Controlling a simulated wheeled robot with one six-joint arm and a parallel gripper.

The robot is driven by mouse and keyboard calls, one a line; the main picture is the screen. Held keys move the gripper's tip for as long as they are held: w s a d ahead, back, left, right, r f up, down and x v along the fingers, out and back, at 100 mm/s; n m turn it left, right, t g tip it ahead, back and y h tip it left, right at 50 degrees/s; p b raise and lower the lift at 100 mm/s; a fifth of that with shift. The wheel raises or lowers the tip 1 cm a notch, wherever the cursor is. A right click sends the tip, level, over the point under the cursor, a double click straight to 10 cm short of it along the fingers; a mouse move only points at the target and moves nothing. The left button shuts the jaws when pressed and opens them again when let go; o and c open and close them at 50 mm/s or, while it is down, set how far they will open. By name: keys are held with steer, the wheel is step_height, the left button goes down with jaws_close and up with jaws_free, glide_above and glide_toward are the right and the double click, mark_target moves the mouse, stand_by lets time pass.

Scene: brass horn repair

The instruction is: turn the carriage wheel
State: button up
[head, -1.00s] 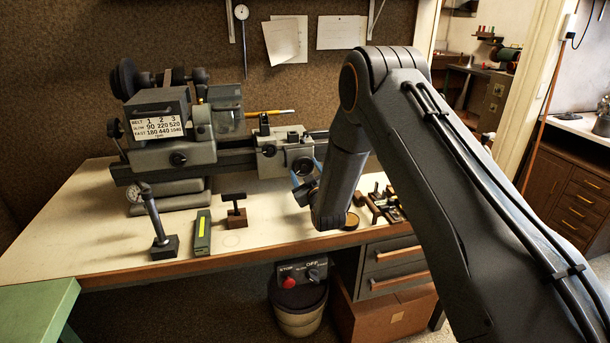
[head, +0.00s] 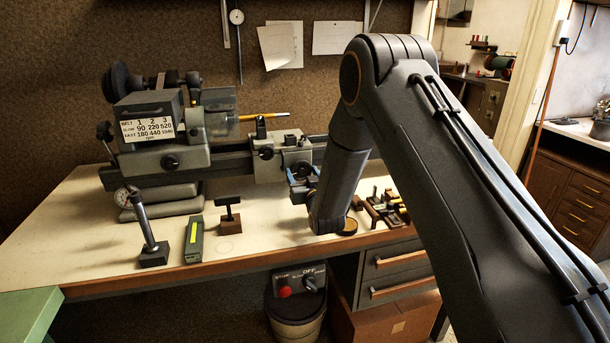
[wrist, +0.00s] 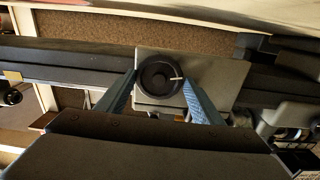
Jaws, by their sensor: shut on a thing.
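The carriage wheel (wrist: 160,77) is a round black handwheel on the front of the grey carriage (wrist: 218,72) in the wrist view. A pale mark on its face points right. My gripper (wrist: 160,97) has its two blue-grey fingers closed on the wheel, one at its left and one at its right. In the head view my gripper (head: 302,183) is at the carriage (head: 268,160), at the right part of the lathe. My forearm hides part of the area there, and the wheel is hard to make out.
The lathe headstock (head: 160,140) stands at the left of the bench (head: 70,235). A stand with a dial (head: 150,240), a green-labelled block (head: 194,240) and a T-handled tool (head: 230,215) stand in front. Small parts (head: 385,208) lie right of my wrist.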

steer(key=shift+s+a+f, duration=0.35)
steer(key=shift+a+f, duration=0.05)
steer(key=shift+a, duration=0.2)
steer(key=o, duration=1)
steer(key=shift+a, duration=0.25)
steer(key=shift+w+d+r, duration=0.15)
steer(key=shift+d+r, duration=0.1)
steer(key=shift+d, duration=0.2)
steer(key=shift+d, duration=0.15)
steer(key=shift+b+v, duration=0.9)
steer(key=shift+v, duration=2.95)
steer(key=shift+r, duration=0.1)
